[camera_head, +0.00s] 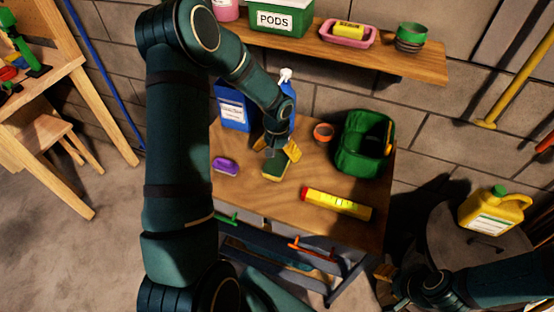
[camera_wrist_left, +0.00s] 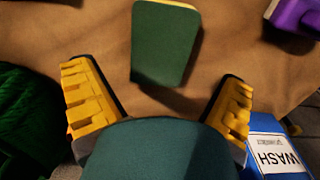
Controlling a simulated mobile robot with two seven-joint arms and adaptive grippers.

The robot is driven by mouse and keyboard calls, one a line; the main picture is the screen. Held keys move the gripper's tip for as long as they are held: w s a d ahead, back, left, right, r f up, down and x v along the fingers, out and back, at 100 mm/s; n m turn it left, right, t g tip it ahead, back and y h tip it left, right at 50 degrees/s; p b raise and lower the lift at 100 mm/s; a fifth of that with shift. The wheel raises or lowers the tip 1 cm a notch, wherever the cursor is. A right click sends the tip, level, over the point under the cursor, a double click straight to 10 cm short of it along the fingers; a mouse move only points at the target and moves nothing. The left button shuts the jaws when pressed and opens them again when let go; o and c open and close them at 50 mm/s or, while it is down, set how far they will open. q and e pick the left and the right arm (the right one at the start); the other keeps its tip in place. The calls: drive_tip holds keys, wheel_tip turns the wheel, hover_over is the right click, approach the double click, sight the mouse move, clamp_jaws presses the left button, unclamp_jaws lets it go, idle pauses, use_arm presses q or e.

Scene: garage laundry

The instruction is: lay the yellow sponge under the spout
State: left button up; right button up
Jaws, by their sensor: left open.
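The yellow sponge (camera_head: 275,169), with a dark green face, lies on the wooden table. In the left wrist view the sponge (camera_wrist_left: 166,45) shows its green face and a thin yellow edge. My left gripper (camera_head: 281,153) is just above the sponge in the head view, partly covering it. In the left wrist view the left gripper (camera_wrist_left: 160,105) is open and empty, with the sponge beyond its fingertips. My right gripper (camera_head: 385,278) is low at the right, away from the table top; its opening is unclear. I cannot tell which thing bears the spout.
A purple item (camera_head: 226,166) lies left of the sponge. Behind stand a blue wash container (camera_head: 231,112) and a spray bottle (camera_head: 286,78). A terracotta pot (camera_head: 323,132), a green basket (camera_head: 350,160) and a yellow-red box (camera_head: 337,203) are rightward. A yellow jug (camera_head: 492,211) stands right.

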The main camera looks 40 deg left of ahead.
sight(276, 163)
use_arm(q)
drive_tip(key=shift+o, duration=0.3)
wheel_tip(276, 163, up, 8)
drive_tip(key=f+p, duration=0.1)
drive_tip(key=f, duration=0.1)
drive_tip(key=f+p, duration=0.1)
drive_tip(key=f, duration=0.1)
drive_tip(key=s+f+p, duration=0.1)
drive_tip(key=f, duration=0.2)
drive_tip(key=shift+s+f, duration=0.1)
drive_tip(key=shift+w+d+f, duration=0.1)
drive_tip(key=shift+w+f, duration=0.1)
drive_tip(key=shift+f, duration=1.15)
drive_tip(key=shift+w+f, duration=0.15)
drive_tip(key=shift+f, duration=1.15)
drive_tip(key=c, duration=0.7)
drive_tip(key=shift+c, duration=0.5)
